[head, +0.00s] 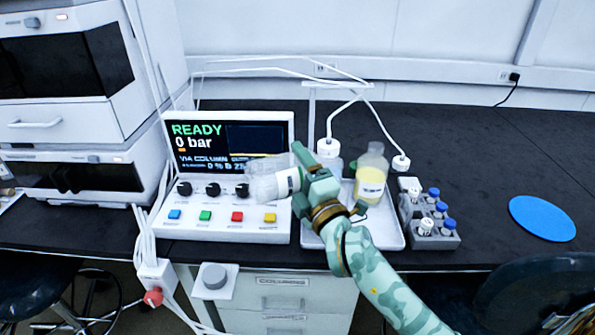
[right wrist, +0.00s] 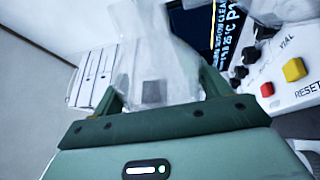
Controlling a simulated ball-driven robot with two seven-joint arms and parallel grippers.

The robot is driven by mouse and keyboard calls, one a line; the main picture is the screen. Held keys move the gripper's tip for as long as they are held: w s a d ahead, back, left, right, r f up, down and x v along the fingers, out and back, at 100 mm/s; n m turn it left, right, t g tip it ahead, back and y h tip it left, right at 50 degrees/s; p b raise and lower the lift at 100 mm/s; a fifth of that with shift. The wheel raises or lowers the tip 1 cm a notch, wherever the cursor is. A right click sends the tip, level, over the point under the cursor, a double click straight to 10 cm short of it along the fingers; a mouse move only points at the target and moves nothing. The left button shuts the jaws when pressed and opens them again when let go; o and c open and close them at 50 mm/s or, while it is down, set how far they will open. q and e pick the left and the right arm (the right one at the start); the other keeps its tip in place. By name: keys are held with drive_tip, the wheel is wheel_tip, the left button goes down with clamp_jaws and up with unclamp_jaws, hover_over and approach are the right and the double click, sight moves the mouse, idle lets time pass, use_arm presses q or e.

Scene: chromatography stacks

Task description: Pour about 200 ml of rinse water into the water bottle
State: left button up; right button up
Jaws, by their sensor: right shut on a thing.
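My right gripper (head: 304,181) is shut on a clear bottle (head: 264,186). The bottle is tipped far over, close to level, and points left in front of the control panel. In the right wrist view the same bottle (right wrist: 150,55) fills the space between the fingers (right wrist: 158,92); a grey square mark shows on it. Its liquid level cannot be made out. Behind the gripper, a clear bottle with a white cap and tube (head: 328,148) is mostly hidden. I cannot tell which bottle is the water bottle. My left gripper is not in view.
A bottle of yellow liquid (head: 371,178) stands on the white tray (head: 395,238). A capped tube end (head: 401,162) hangs beside it. A grey vial rack (head: 436,240) and a blue disc (head: 542,218) lie right. The control panel (head: 222,228) reads READY, 0 bar. The back right bench is clear.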

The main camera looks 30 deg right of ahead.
drive_tip(key=shift+a+f+n+y, duration=0.1)
drive_tip(key=shift+f+n+y, duration=0.3)
drive_tip(key=shift+n, duration=0.7)
drive_tip(key=shift+a+n, duration=0.1)
drive_tip(key=shift+n, duration=0.7)
drive_tip(key=n+y+p, duration=0.1)
drive_tip(key=n, duration=0.2)
drive_tip(key=shift+r+p, duration=0.2)
drive_tip(key=shift+p, duration=0.2)
drive_tip(key=shift+a+f+n, duration=0.1)
drive_tip(key=shift+n, duration=0.2)
drive_tip(key=shift+f, duration=0.2)
